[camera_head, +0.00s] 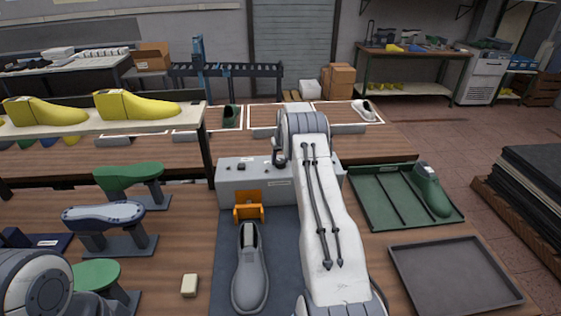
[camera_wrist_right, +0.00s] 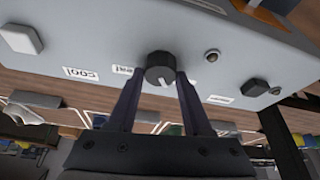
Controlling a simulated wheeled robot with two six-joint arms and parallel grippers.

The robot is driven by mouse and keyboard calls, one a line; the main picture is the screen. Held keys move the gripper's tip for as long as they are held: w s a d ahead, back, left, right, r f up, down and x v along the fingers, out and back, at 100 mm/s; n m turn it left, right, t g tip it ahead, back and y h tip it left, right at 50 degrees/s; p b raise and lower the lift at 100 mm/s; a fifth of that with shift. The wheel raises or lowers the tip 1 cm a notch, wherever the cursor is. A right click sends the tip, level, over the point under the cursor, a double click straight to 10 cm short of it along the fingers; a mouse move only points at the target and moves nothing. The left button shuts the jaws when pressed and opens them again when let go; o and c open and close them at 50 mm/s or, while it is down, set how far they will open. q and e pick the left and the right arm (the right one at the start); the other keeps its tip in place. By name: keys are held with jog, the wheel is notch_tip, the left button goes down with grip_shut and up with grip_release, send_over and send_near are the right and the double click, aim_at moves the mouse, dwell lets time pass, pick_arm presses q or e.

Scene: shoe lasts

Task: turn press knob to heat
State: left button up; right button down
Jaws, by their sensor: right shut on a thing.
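The press is a light grey box (camera_head: 240,183) on the bench, with an orange bracket (camera_head: 249,211) at its front. In the right wrist view its panel (camera_wrist_right: 110,25) carries a dark round knob (camera_wrist_right: 160,66) with a white pointer mark. The labels "cool" (camera_wrist_right: 80,74) and "heat" (camera_wrist_right: 122,70) are upside down to one side of the knob. The pointer mark faces towards my gripper, down and slightly right in that view. My right gripper (camera_wrist_right: 158,82) is shut on the knob, one finger at each side. My left gripper is not in view.
A grey shoe last (camera_head: 250,276) lies on the dark mat before the press. Green and blue-grey lasts on stands are at the left. A green tray (camera_head: 392,199) and an empty grey tray (camera_head: 452,276) are at the right. A white button (camera_wrist_right: 20,40) is also on the panel.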

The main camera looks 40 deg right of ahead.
jog(key=m+h+b, duration=0.1)
jog(key=m+b, duration=0.1)
jog(key=m+g+b, duration=0.1)
jog(key=m+b, duration=0.1)
jog(key=m, duration=0.1)
jog(key=shift+f+h, duration=0.2)
jog(key=shift+h, duration=0.2)
jog(key=shift+m+b, duration=0.3)
jog(key=shift+m, duration=0.7)
jog(key=shift+r+m+g, duration=0.1)
jog(key=shift+m+g, duration=0.4)
jog(key=shift+r+m+g+h+p, duration=0.15)
jog(key=shift+m+g+h+p, duration=0.2)
jog(key=shift+m, duration=0.55)
jog(key=shift+w+r+m+p, duration=0.1)
jog(key=shift+m+p, duration=0.6)
jog(key=shift+p, duration=0.2)
jog(key=shift+m+g+h+p, duration=0.25)
jog(key=shift+m+p, duration=0.05)
jog(key=shift+p, duration=0.05)
jog(key=shift+a, duration=0.1)
jog(key=shift+c, duration=1.6)
grip_release()
